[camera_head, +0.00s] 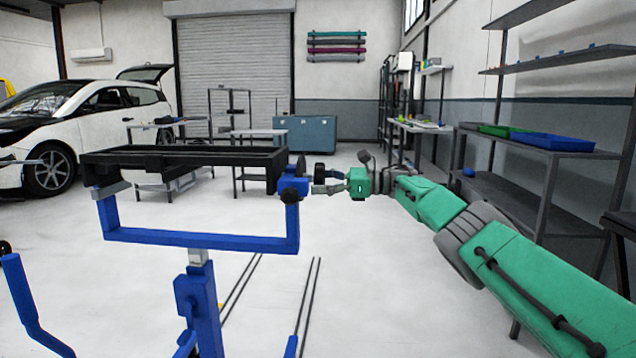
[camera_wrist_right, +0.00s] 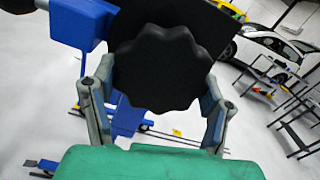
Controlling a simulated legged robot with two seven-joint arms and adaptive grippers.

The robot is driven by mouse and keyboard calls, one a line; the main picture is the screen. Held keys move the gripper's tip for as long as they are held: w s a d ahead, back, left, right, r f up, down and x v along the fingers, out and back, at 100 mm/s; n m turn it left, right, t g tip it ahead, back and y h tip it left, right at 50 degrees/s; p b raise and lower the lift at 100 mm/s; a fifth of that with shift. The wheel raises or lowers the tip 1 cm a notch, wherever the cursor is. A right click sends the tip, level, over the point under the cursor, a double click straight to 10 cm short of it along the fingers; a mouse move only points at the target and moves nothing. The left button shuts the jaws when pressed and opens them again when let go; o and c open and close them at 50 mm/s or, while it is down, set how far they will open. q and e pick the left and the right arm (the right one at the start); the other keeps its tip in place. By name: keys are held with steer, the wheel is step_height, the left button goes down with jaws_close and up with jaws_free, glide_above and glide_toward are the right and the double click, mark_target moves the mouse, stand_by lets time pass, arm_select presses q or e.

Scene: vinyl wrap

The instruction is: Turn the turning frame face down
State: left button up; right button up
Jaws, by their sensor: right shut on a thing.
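The turning frame stands in the head view: a black rectangular panel (camera_head: 185,156) lies about level across a blue U-shaped yoke (camera_head: 200,239) on a blue post. Which face is up I cannot tell. At its right end are a blue pivot block (camera_head: 292,187) and a black lobed knob (camera_wrist_right: 160,68), which fills the space between my right fingers in the right wrist view. My right gripper (camera_head: 328,181), on the green arm, is shut on this knob, its fingers on either side. My left gripper is not in view.
A white car (camera_head: 95,115) stands at the far left. A shelf with green and blue trays (camera_head: 553,141) is at the right, beyond my right arm. A teal cabinet (camera_head: 305,134) stands at the back. The floor around the stand is mostly clear, with dark rails lying near its base.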

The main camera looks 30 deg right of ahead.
steer(key=shift+d, duration=0.4)
steer(key=o, duration=1.6)
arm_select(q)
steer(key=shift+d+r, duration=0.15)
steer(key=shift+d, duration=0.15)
arm_select(e)
steer(key=shift+o, duration=0.2)
steer(key=shift+d+f, duration=0.15)
steer(key=shift+d, duration=0.15)
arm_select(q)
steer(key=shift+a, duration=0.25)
arm_select(e)
steer(key=v, duration=1.1)
steer(key=shift+s+d, duration=0.2)
steer(key=shift+d, duration=0.15)
steer(key=shift+a, duration=0.1)
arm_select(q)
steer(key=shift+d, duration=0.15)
arm_select(e)
steer(key=shift+d+f, duration=0.15)
steer(key=shift+d, duration=0.1)
